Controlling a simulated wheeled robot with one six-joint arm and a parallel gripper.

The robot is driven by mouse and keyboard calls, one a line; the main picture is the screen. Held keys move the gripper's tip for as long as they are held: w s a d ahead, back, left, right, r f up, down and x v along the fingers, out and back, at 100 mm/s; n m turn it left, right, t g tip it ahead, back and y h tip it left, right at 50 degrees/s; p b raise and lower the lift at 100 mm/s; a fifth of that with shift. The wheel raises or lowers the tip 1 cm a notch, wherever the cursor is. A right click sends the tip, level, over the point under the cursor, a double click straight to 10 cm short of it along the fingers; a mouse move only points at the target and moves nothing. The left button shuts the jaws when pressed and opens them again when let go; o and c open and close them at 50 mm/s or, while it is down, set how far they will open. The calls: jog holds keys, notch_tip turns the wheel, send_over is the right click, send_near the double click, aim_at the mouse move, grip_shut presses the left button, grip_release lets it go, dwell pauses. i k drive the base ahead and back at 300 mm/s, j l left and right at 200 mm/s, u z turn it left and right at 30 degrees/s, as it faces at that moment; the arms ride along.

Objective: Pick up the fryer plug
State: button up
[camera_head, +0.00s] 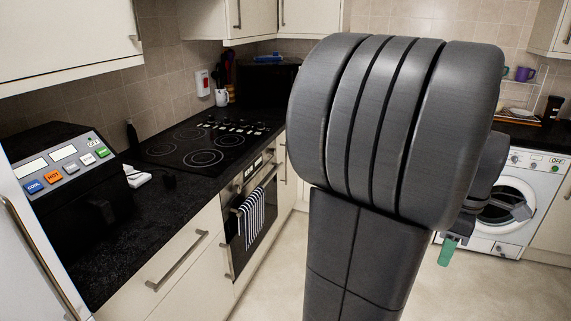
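A black fryer (62,180) with a panel of coloured buttons stands on the dark counter at the left. Beside it lies a small white item (137,177), which looks like a socket block. A small dark item (168,180) sits just right of it and may be the fryer plug, but it is too dark to be sure. My gripper (478,228) is mostly hidden behind my own large grey arm at the right, with a green tip showing. It is far from the fryer and the white item. Whether it is open or holds anything is not clear.
A black hob (205,142) lies behind the white item, above an oven (252,215) with a striped towel (252,217). A white mug (221,97) stands farther back. A washing machine (532,178) is at the right. The floor (272,285) ahead looks clear.

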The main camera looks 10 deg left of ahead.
aim_at(169, 180)
jog(key=i+u, duration=0.1)
jog(key=u, duration=1.4)
jog(key=i+l+u, duration=0.1)
jog(key=u, duration=0.3)
jog(key=i+l+u, duration=0.45)
jog(key=u, duration=0.3)
jog(key=i+l+u, duration=0.15)
jog(key=l+u, duration=0.2)
jog(key=i+l, duration=0.1)
jog(key=l, duration=0.25)
jog(key=i+l+u, duration=0.1)
jog(key=l, duration=0.25)
jog(key=i+l, duration=0.1)
jog(key=l, duration=0.25)
